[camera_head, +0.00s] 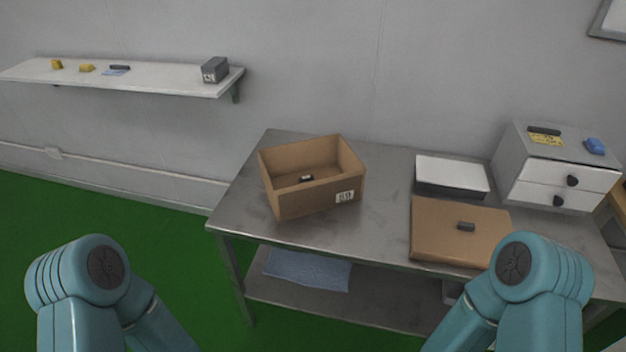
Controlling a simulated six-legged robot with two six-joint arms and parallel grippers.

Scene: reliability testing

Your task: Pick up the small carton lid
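The carton lid (440,232) is a flat brown cardboard piece lying on the metal table, right of its middle and near the front edge. My two teal arms come in at the lower left and lower right. The right arm covers the lid's front right corner. Neither gripper shows; both are below the picture's edge.
The metal table (388,170) has bare room around the carton. A white-topped box (452,174) lies behind the lid. A drawer unit (510,165) stands at the right. A blue cloth (305,270) lies on the lower shelf. A wall shelf (160,82) holds small items.

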